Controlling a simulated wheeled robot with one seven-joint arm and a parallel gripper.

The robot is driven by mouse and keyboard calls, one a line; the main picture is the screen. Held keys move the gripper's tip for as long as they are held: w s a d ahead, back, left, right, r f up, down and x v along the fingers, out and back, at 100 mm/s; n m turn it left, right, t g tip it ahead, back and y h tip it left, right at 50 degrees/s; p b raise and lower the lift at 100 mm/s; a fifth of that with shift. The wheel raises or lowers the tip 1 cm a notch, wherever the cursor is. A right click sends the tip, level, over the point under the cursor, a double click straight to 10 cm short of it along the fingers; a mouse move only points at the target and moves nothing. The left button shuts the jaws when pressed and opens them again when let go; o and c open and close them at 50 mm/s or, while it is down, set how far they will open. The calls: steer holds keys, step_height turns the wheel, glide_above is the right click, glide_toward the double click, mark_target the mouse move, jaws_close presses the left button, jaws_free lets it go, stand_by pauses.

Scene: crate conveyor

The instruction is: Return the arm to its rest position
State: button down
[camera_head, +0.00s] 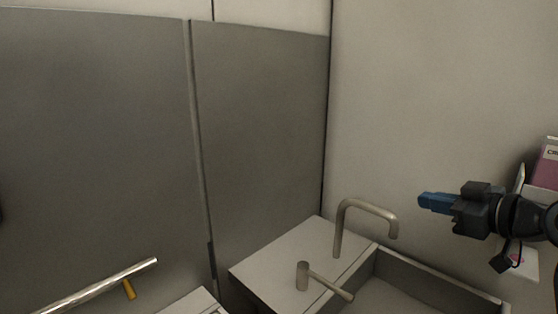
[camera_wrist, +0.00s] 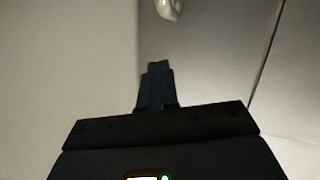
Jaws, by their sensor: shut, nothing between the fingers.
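My gripper (camera_head: 426,200) is at the right of the head view, on the end of my dark arm, with its blue fingers pointing left. The fingers are together and hold nothing. It is in the air, with the sink and tap below and to its left in the picture. In the wrist view my gripper (camera_wrist: 157,68) shows as dark blue fingers pressed together, pointing up in the picture. Most of my arm lies outside the head view.
A metal tap (camera_head: 368,204) and its lever (camera_head: 326,283) stand beside a sink (camera_head: 440,288). Grey panels (camera_head: 100,130) fill the left. A metal bar (camera_head: 100,287) is at lower left. A pink and white item (camera_head: 547,168) sits behind my arm.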

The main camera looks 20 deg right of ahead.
steer(key=s+a+f+m+h, duration=0.2)
steer(key=a+f+m, duration=0.4)
steer(key=a+f, duration=0.55)
steer(key=shift+m+g+h, duration=0.3)
steer(key=shift+m+h, duration=0.4)
steer(key=shift+h, duration=0.2)
steer(key=s+a+f, duration=0.2)
steer(key=s+a, duration=0.2)
steer(key=s, duration=0.2)
steer(key=s+a+f, duration=0.3)
steer(key=s+a, duration=0.1)
steer(key=s, duration=0.3)
steer(key=s+a+f, duration=0.2)
steer(key=s+a, duration=0.3)
steer(key=s, duration=0.2)
steer(key=shift+s+f, duration=0.15)
steer(key=shift+f, duration=0.05)
steer(key=s+r+n+y, duration=0.2)
steer(key=s+r+n, duration=0.1)
steer(key=s, duration=0.9)
steer(key=shift+s+a+r+n, duration=0.2)
steer(key=shift+a+r+n, duration=0.1)
steer(key=shift+a+r, duration=0.25)
steer(key=shift+d+r, duration=0.1)
